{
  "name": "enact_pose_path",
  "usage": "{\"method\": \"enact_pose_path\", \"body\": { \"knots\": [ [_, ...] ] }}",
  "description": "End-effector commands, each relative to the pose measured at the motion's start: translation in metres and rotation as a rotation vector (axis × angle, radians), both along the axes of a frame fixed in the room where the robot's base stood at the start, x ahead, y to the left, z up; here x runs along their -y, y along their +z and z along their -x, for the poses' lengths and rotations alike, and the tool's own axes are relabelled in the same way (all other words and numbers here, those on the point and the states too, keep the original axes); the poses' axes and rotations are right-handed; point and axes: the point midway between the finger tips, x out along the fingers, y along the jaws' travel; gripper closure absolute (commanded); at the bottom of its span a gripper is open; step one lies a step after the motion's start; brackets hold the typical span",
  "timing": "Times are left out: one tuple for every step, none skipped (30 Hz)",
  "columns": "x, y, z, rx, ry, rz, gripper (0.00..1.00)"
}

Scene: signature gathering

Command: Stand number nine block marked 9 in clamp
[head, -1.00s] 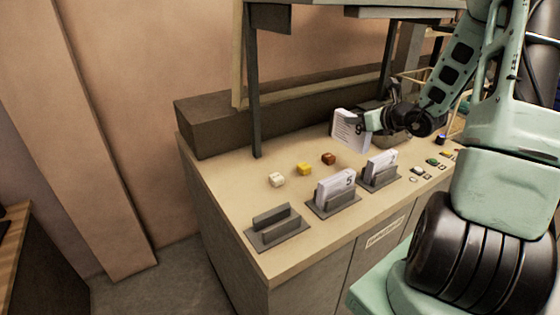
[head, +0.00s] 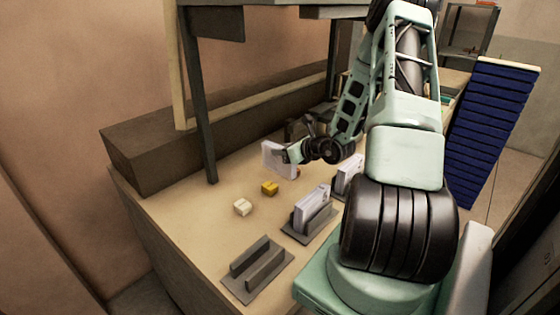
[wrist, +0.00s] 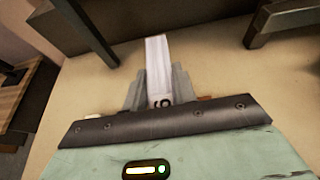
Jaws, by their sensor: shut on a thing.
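My gripper (head: 286,155) is shut on the white number nine block (head: 275,158) and holds it up over the counter, beyond the yellow cube. In the wrist view, the block (wrist: 157,60) is a thin upright slab between the grey fingers (wrist: 157,88), with a dark 9 partly visible near its base. An empty grey clamp (head: 264,262) with two parallel walls stands at the counter's near left corner. My gripper is behind and to the right of it. A middle clamp (head: 303,238) and one partly hidden behind my arm each hold a white block.
A yellow cube (head: 270,188) and a cream cube (head: 242,208) lie on the counter (head: 214,232) behind the clamps. A dark post (head: 200,120) rises from the counter at the left, carrying a shelf above.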

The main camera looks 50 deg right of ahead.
Motion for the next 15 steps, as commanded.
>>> {"method": "enact_pose_path", "body": {
  "knots": [
    [0.0,-0.002,-0.001,0.002,0.0,-0.001,1.0],
    [0.0,-0.003,-0.001,0.002,0.0,0.0,1.0],
    [0.0,-0.005,-0.001,0.003,0.0,0.001,1.0],
    [0.0,-0.007,-0.001,0.002,0.0,0.001,1.0],
    [0.0,-0.008,0.0,0.002,0.0,0.0,1.0],
    [0.0,-0.012,0.0,0.002,0.001,-0.001,1.0],
    [0.0,-0.015,0.0,0.001,0.0,-0.002,1.0],
    [-0.001,-0.018,0.0,0.0,0.0,-0.002,1.0],
    [0.0,-0.023,0.0,0.0,0.0,-0.003,1.0],
    [0.0,-0.026,0.0,0.0,0.0,-0.003,1.0],
    [0.0,-0.029,-0.001,0.001,0.0,-0.002,1.0],
    [0.0,-0.034,0.0,0.001,0.0,-0.002,1.0],
    [0.0,-0.036,0.0,0.002,0.0,-0.002,1.0],
    [0.0,-0.039,0.0,0.002,0.0,-0.002,1.0],
    [0.0,-0.041,-0.001,0.002,0.0,0.0,1.0]
  ]
}}
